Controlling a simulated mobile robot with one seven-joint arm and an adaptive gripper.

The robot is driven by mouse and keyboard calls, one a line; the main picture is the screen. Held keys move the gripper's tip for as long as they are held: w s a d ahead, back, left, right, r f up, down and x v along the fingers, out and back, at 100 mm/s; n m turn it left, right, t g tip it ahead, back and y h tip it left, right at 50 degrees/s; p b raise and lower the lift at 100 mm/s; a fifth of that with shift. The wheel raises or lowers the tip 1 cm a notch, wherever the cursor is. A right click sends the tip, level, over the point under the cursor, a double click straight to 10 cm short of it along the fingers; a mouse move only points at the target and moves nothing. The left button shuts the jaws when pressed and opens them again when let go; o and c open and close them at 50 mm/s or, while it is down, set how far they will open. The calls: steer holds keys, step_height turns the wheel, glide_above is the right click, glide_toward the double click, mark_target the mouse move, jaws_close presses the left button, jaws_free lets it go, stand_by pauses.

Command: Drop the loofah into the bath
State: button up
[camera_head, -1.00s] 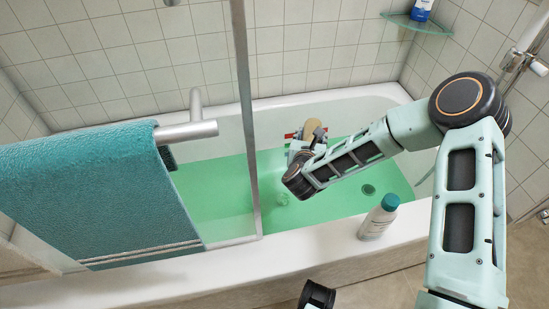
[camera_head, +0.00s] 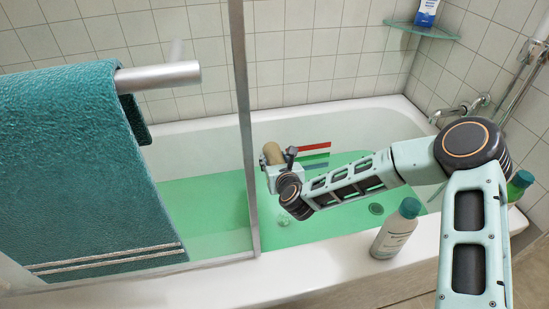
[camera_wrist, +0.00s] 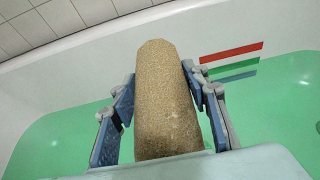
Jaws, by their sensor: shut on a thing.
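The loofah (camera_wrist: 165,100) is a tan, rough cylinder. In the wrist view it lies lengthwise between the two fingers of my gripper (camera_wrist: 163,98), which is shut on it. In the head view the loofah (camera_head: 273,153) shows as a small tan piece at my gripper (camera_head: 279,160), near the glass panel's edge. The white bath (camera_head: 180,279) holds green water (camera_head: 335,222). My gripper and the loofah appear over the bath, in front of its far inner wall. The gap down to the water is hard to judge.
A white bottle with a teal cap (camera_head: 396,231) stands on the near rim. A glass panel with a metal edge (camera_head: 244,130) closes the left part, with a teal towel (camera_head: 80,170) on a bar. A green bottle (camera_head: 519,186) is at right. Red and green stripes (camera_head: 314,145) mark the far wall.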

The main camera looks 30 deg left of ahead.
step_height(320, 180, down, 3)
steer(key=shift+f+b, duration=0.2)
steer(key=shift+b, duration=0.6)
